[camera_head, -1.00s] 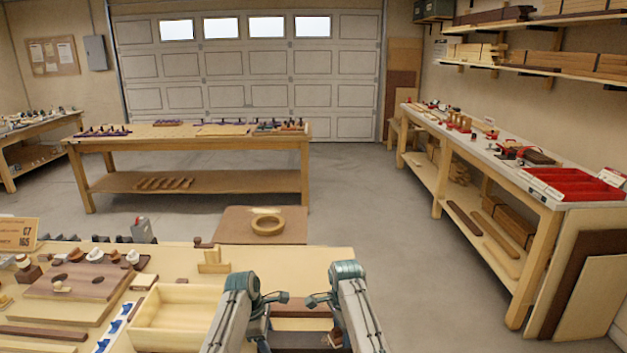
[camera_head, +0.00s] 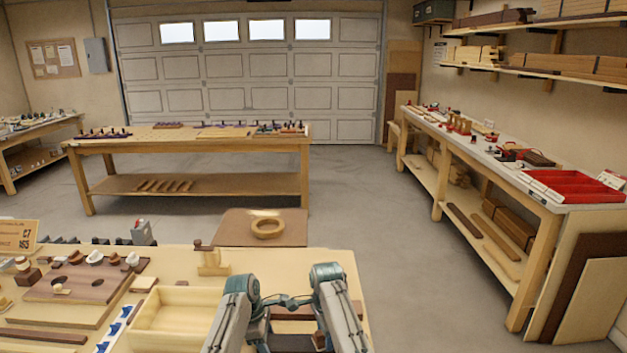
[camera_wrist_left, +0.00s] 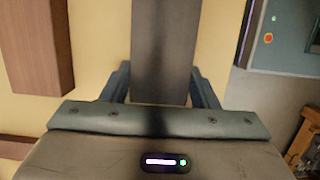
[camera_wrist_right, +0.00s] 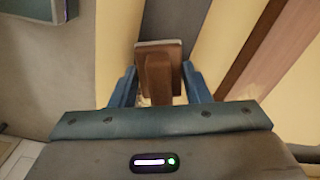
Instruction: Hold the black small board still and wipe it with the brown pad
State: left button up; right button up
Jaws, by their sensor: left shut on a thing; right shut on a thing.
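The black small board (camera_wrist_left: 162,45) runs straight out from my left gripper (camera_wrist_left: 160,92), which is shut on its near end. In the head view the board (camera_head: 290,343) is a dark strip at the bottom edge, partly hidden by my arms. The brown pad (camera_wrist_right: 160,78) is between the fingers of my right gripper (camera_wrist_right: 162,92), which is shut on it. In the right wrist view the pad overlaps the board's end. I cannot tell whether it touches the board. The pad also shows small in the head view (camera_head: 318,341), beside my right arm.
A reddish-brown strip (camera_wrist_right: 262,50) lies alongside the board on the pale bench. A wooden tray (camera_head: 170,318) stands left of my arms, with a notched wooden block (camera_head: 213,262) behind it. A wooden ring (camera_head: 267,228) sits on a brown panel beyond the bench.

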jog(key=shift+a+f, duration=0.1)
jog(key=shift+a, duration=0.95)
jog(key=shift+d+r, duration=0.2)
jog(key=shift+d, duration=2.75)
jog(key=shift+d+f, duration=0.15)
jog(key=shift+d, duration=2.75)
jog(key=shift+a, duration=1.55)
jog(key=shift+s+a+f, duration=0.1)
jog(key=shift+a, duration=2.35)
jog(key=shift+a+r, duration=0.2)
jog(key=shift+a, duration=1.65)
jog(key=shift+d+f, duration=0.2)
jog(key=shift+d, duration=5.7)
jog(key=shift+r, duration=0.1)
